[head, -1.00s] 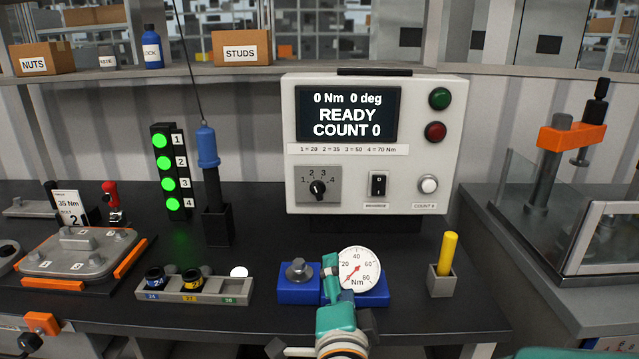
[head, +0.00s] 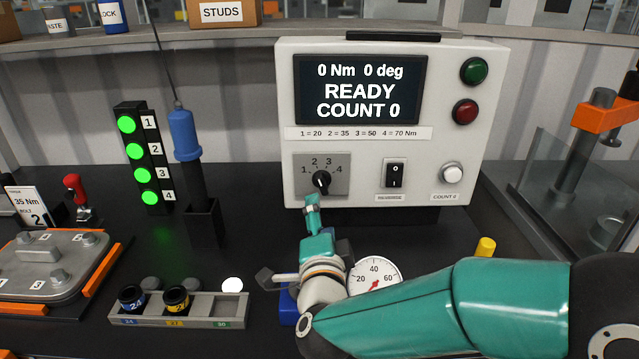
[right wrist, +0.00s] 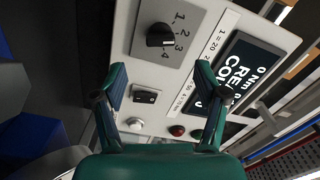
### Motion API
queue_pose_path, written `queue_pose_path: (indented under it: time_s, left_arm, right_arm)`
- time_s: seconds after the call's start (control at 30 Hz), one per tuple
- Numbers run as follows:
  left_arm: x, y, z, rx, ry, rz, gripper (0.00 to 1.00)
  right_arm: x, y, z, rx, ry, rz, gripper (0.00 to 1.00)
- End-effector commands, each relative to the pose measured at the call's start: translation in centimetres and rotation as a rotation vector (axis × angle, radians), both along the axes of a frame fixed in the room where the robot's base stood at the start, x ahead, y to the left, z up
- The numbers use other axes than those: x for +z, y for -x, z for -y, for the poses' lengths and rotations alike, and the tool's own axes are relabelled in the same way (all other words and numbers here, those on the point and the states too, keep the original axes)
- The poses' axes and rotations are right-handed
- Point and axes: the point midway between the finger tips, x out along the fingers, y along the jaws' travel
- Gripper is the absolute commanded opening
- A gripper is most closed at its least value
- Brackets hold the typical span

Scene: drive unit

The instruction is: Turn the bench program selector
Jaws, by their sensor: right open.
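The program selector is a black knob (head: 320,182) on a grey plate marked 1 to 4, low on the left of the white control box (head: 490,110). Which number it points to is too small to tell. It also shows at the top of the right wrist view (right wrist: 160,36), turned sideways. My right gripper (head: 312,203) is just below the knob in the head view. In the right wrist view it is open and empty (right wrist: 161,82), with the knob beyond the fingertips and apart from them. My left gripper is not in view.
A rocker switch (head: 395,174) and a white button (head: 453,173) sit right of the selector. The screen (head: 360,90) reads READY, COUNT 0. My right forearm partly hides the dial gauge (head: 376,273). A blue-handled tool (head: 185,135) stands left of the box.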

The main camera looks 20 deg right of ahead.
Motion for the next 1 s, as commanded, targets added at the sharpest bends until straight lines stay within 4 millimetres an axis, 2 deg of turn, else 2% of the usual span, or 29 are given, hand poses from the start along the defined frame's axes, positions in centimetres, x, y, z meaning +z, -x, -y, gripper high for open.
queue_pose_path:
  time_s: [0.03, 0.3, 0.5, 0.7, 0.97, 1.0]
  left_arm:
    - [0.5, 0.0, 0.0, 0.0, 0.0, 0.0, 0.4]
    - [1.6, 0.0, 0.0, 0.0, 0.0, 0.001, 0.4]
    - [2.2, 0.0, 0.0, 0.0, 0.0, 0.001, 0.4]
    - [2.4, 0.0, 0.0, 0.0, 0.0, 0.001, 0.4]
    - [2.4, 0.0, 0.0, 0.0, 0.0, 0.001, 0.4]
    - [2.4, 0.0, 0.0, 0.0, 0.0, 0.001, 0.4]
  right_arm:
    - [0.1, -1.2, 0.5, -0.006, -0.001, -0.002, 0.73]
    - [0.1, -6.7, 2.3, -0.008, 0.0, -0.002, 0.73]
    - [0.1, -9.5, 3.0, -0.006, 0.001, -0.001, 0.73]
    - [0.0, -10.7, 3.4, -0.005, 0.001, -0.002, 0.73]
    - [-0.1, -10.7, 3.4, -0.005, 0.001, -0.002, 0.73]
    - [-0.1, -10.7, 3.4, -0.004, 0.001, -0.001, 0.7]
